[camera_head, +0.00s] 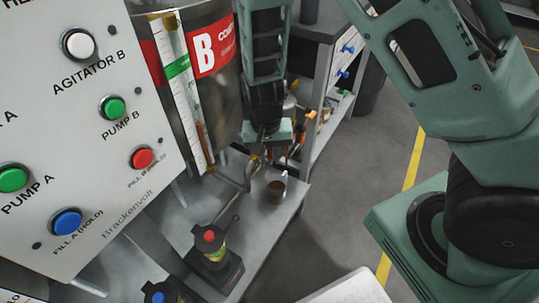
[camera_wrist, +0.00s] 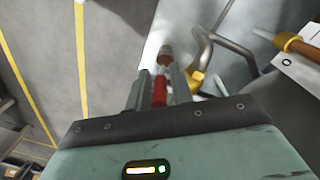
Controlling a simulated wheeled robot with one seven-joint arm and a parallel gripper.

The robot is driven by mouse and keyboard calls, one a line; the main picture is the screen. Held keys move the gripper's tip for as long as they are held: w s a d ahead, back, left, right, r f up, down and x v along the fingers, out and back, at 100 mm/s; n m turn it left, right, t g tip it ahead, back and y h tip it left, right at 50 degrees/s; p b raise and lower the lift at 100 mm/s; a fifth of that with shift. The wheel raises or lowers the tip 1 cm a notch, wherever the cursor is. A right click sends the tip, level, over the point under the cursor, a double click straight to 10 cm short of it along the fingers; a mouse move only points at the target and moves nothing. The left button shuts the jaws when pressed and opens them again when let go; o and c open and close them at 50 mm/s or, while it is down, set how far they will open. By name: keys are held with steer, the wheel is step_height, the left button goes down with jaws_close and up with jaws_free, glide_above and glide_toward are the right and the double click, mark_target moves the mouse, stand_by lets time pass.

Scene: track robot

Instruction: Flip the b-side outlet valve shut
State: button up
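The steel tank marked B (camera_head: 222,112) stands left of my arm, with a bent outlet pipe (camera_head: 247,178) below it. My gripper (camera_head: 265,152) is low beside this pipe; its fingertips are hard to make out in the head view. In the wrist view, a red lever (camera_wrist: 159,91) lies between the two fingers of my gripper (camera_wrist: 161,78). The fingers are close on both sides of it; whether they press it is unclear. A brass fitting (camera_wrist: 196,81) on the bent pipe (camera_wrist: 203,52) is just right of the fingers. The valve body is mostly hidden.
A brown cup (camera_head: 276,192) stands on the grey bench (camera_head: 262,228) just below the pipe. A black unit with a red knob (camera_head: 209,237) is nearer. The button panel (camera_head: 75,140) fills the left. Open floor (camera_head: 330,232) lies to the right.

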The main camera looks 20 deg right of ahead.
jaws_close()
steer(key=shift+w+d+g+y+b, duration=0.1)
steer(key=shift+d+g+y+b, duration=0.05)
steer(key=shift+g+y+b, duration=0.2)
steer(key=shift+y, duration=0.25)
steer(key=shift+w+r, duration=0.1)
jaws_free()
